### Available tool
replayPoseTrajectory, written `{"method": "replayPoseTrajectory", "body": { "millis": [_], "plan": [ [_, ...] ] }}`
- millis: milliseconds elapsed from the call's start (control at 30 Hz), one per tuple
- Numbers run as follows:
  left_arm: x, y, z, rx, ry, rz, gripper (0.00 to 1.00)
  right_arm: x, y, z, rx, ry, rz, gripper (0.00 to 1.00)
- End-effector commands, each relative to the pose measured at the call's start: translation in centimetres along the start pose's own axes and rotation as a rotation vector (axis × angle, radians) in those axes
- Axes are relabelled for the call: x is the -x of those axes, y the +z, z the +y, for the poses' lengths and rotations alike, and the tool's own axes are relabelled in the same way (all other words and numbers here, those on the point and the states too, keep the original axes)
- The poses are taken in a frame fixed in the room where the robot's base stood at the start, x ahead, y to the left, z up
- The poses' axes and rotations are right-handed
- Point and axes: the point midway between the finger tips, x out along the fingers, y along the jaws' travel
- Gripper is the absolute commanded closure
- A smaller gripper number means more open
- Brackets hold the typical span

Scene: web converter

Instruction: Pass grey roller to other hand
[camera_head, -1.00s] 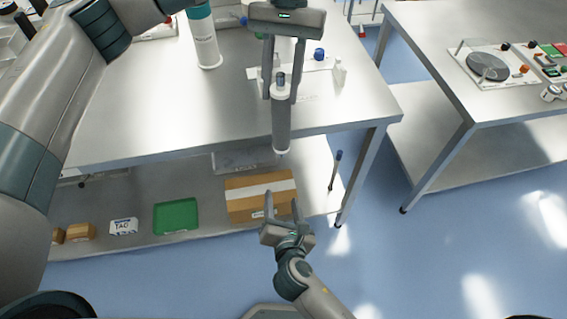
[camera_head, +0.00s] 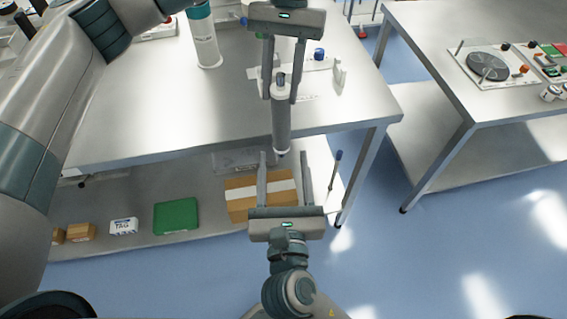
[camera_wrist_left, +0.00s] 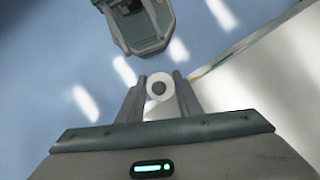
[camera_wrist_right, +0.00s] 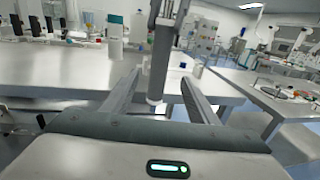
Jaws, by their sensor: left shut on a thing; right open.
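The grey roller (camera_head: 281,125) hangs upright, a grey cylinder with white ends and a dark tip on top. My left gripper (camera_head: 280,94) is shut on its upper part from above. The left wrist view shows the roller end-on (camera_wrist_left: 159,88) between the fingers. My right gripper (camera_head: 284,158) is below, open, fingers pointing up toward the roller's lower end. In the right wrist view the roller's lower part (camera_wrist_right: 157,75) shows between the spread fingers (camera_wrist_right: 160,85); I cannot tell whether it lies fully between them. No right finger visibly touches it.
A steel table (camera_head: 130,120) stands behind the grippers, with a white bottle (camera_head: 204,40) on top. Its lower shelf holds a cardboard box (camera_head: 240,204) and a green tray (camera_head: 176,216). Another table (camera_head: 425,50) stands right. Blue floor (camera_head: 400,260) is clear at lower right.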

Motion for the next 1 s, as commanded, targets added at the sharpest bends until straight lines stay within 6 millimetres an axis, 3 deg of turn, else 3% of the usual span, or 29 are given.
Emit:
{"method": "replayPoseTrajectory", "body": {
  "millis": [367, 1000],
  "plan": [
    [0.1, 0.0, 0.0, 0.000, 0.000, 0.000, 1.00, -1.6, 0.0, 0.0, 0.001, -0.001, -0.001, 0.46],
    [0.1, 0.0, 0.0, 0.000, 0.000, 0.000, 1.00, -10.6, 0.0, 0.0, -0.001, 0.000, 0.000, 0.46]
  ]
}}
